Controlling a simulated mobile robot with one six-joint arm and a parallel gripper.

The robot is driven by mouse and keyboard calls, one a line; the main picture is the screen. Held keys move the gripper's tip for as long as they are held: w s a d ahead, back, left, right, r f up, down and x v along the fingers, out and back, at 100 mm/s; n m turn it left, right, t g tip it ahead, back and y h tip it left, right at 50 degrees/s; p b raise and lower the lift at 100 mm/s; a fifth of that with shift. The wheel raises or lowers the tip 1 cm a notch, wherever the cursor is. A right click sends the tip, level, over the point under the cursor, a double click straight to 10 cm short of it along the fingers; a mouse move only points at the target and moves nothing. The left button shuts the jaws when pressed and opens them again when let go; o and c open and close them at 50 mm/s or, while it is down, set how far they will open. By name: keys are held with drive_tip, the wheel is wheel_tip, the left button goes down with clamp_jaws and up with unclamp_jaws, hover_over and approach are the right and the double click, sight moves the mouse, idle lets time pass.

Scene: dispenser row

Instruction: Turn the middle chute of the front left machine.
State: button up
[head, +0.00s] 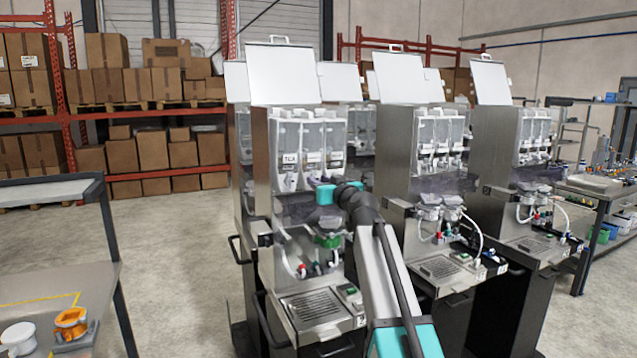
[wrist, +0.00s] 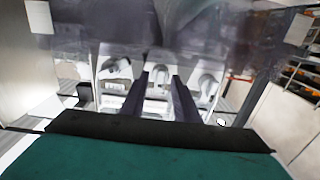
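The front left machine (head: 262,170) is a steel cabinet with its white lid raised. Three clear canisters stand side by side in it, the left one labelled TEA. The left chute (wrist: 116,68) and right chute (wrist: 209,76) show as white spouts in the wrist view. The middle chute (wrist: 160,72) shows between them, partly hidden by my fingers. My gripper (wrist: 163,82) is right in front of it, its two dark fingers apart, one at each side of the chute. Whether they touch it cannot be told.
More dispensers of the same kind (head: 418,170) stand close on the right. Below the canisters are mixing bowls, coloured nozzles and a drip tray (head: 315,305). A table (head: 60,285) with a white cup and an orange part stands at the left. The floor between is clear.

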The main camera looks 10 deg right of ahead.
drive_tip(key=shift+c, duration=0.3)
clamp_jaws()
drive_tip(key=shift+m, duration=0.3)
drive_tip(key=shift+d+f+m+p, duration=0.15)
drive_tip(key=shift+m+p, duration=1.45)
drive_tip(key=shift+m, duration=4.2)
drive_tip(key=shift+f+m+p, duration=0.15)
drive_tip(key=shift+m+p, duration=1.45)
drive_tip(key=shift+m, duration=4.2)
